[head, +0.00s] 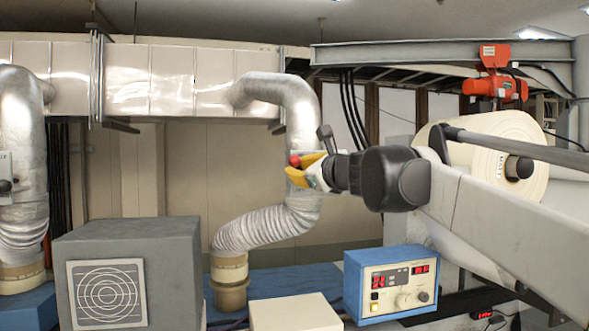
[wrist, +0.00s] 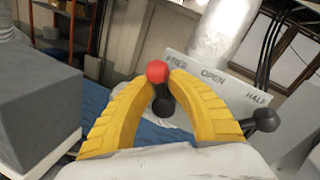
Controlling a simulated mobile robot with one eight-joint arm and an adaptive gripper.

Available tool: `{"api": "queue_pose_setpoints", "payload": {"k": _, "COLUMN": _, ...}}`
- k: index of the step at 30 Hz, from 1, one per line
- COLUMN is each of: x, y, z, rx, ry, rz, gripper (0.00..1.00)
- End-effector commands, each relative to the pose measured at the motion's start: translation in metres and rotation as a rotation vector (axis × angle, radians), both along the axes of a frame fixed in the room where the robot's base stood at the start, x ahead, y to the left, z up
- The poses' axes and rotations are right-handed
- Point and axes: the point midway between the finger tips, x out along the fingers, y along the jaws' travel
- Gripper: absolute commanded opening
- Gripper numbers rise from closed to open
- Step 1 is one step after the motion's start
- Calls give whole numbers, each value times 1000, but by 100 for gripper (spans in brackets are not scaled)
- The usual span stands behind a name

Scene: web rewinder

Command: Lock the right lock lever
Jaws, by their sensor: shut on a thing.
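A red ball knob (wrist: 157,72) sits between the tips of my gripper's two yellow fingers in the wrist view. My gripper (wrist: 160,84) is shut on this knob. A black rounded part (wrist: 164,104) shows just below the knob, between the fingers; the rest of the lever is hidden. In the head view, the red knob (head: 295,160) shows at the yellow fingertips of my gripper (head: 303,167). A pale plate (wrist: 225,82) behind the right finger reads FREE, OPEN and HALF. I cannot tell which label the lever points to.
A black ball-ended handle (wrist: 263,120) stands right of my gripper. A grey box (head: 130,265) with a round grille is at the lower left. A blue control box (head: 385,285) stands below my arm. A silver duct (head: 290,110) rises behind, and a large white roll (head: 510,140) is at the right.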

Motion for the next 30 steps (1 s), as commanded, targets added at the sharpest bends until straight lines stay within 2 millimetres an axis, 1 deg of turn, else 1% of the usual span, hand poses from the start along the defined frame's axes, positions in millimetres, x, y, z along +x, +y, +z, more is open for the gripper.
{"api": "queue_pose_setpoints", "payload": {"k": 8, "x": 0, "y": 2, "z": -1, "rx": -40, "ry": -8, "rz": 2, "gripper": 0}}
{"api": "queue_pose_setpoints", "payload": {"k": 14, "x": -1, "y": 4, "z": -2, "rx": -116, "ry": -23, "rz": 2, "gripper": 0}}
{"api": "queue_pose_setpoints", "payload": {"k": 20, "x": -2, "y": 8, "z": -5, "rx": -268, "ry": -53, "rz": 4, "gripper": 0}}
{"api": "queue_pose_setpoints", "payload": {"k": 30, "x": -3, "y": 13, "z": -13, "rx": -586, "ry": -117, "rz": 4, "gripper": 0}}
